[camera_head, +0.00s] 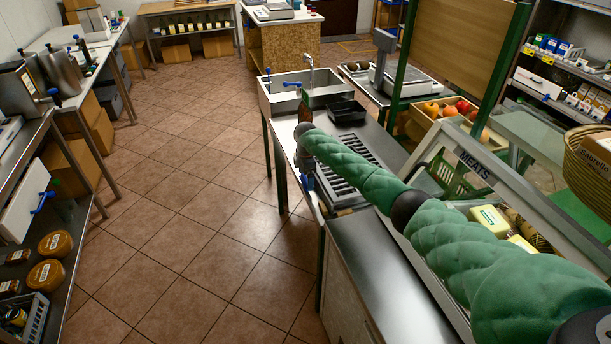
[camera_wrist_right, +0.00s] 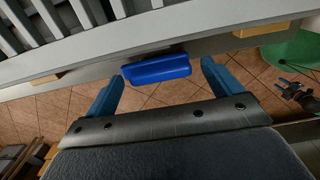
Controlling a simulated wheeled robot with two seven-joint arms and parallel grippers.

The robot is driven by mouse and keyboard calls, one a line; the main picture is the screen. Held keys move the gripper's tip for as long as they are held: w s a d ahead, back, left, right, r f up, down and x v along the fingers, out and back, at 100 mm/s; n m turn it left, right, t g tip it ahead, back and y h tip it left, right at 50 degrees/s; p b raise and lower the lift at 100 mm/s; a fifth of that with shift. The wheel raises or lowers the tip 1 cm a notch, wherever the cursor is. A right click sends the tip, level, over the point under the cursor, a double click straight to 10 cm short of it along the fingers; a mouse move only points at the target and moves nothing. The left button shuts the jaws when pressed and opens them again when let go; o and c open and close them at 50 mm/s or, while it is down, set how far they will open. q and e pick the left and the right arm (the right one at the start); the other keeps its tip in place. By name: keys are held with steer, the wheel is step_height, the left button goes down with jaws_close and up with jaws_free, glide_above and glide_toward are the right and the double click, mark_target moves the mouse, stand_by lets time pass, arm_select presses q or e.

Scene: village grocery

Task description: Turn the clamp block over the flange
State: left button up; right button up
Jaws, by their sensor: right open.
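A blue block (camera_wrist_right: 157,68), which I take for the clamp block, sits at the edge of a grey metal flange (camera_wrist_right: 215,40) in the right wrist view. Its long side runs roughly along that edge. My right gripper (camera_wrist_right: 162,78) is open, with one blue finger on each side of the block. Small gaps show between fingers and block, so it is not gripped. In the head view my green padded right arm reaches over the counter, and the right gripper (camera_head: 307,174) shows only partly at the counter's left edge. The block cannot be made out there. My left gripper is not in view.
A slatted drain grate (camera_head: 345,172) lies in the counter beside the arm. A bottle (camera_head: 304,106), a black tray (camera_head: 346,111) and a sink (camera_head: 315,88) stand behind it. The MEATS display case (camera_head: 480,160) is to the right. The tiled floor (camera_head: 190,230) is clear.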

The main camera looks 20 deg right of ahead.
steer(key=shift+f, duration=0.1)
steer(key=shift+c, duration=0.6)
steer(key=c, duration=0.9)
steer(key=shift+o, duration=0.2)
